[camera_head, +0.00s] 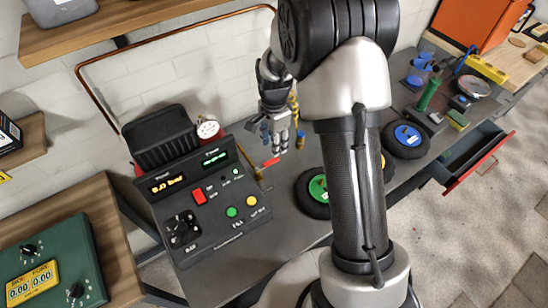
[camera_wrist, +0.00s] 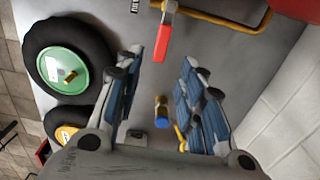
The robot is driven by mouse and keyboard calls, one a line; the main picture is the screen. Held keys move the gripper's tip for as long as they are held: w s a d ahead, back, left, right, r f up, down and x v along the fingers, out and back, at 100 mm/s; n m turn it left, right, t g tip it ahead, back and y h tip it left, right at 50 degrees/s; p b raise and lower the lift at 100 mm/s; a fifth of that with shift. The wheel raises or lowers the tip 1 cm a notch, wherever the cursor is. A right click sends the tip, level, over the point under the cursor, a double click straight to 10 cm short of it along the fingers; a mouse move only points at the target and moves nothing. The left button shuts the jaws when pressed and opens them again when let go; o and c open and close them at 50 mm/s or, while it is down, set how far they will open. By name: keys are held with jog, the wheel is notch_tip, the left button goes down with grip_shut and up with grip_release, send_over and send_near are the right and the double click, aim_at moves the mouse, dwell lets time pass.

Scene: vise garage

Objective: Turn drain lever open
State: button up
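A red lever (camera_wrist: 165,32) shows at the top of the wrist view, ahead of the space between my fingers. In the head view, the red lever (camera_head: 271,162) lies just below my gripper (camera_head: 280,138). In the wrist view, my gripper (camera_wrist: 162,62) has its two blue-padded fingers wide apart, with nothing held between them. The lever appears apart from both fingers. A small brass fitting with a blue end (camera_wrist: 161,113) shows farther back between the fingers. My arm hides part of the bench in the head view.
A black control console (camera_head: 205,200) stands left of the lever. A wheel with a green hub (camera_head: 318,188) lies to the right, and a blue-hubbed wheel (camera_head: 406,138) farther right. A yellow pipe (camera_wrist: 235,22) runs beside the lever. A white brick wall (camera_wrist: 285,120) is close by.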

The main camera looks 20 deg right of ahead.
aim_at(274, 160)
notch_tip(274, 160, down, 7)
jog(key=shift+b, duration=0.85)
jog(key=shift+c, duration=0.5)
grip_shut()
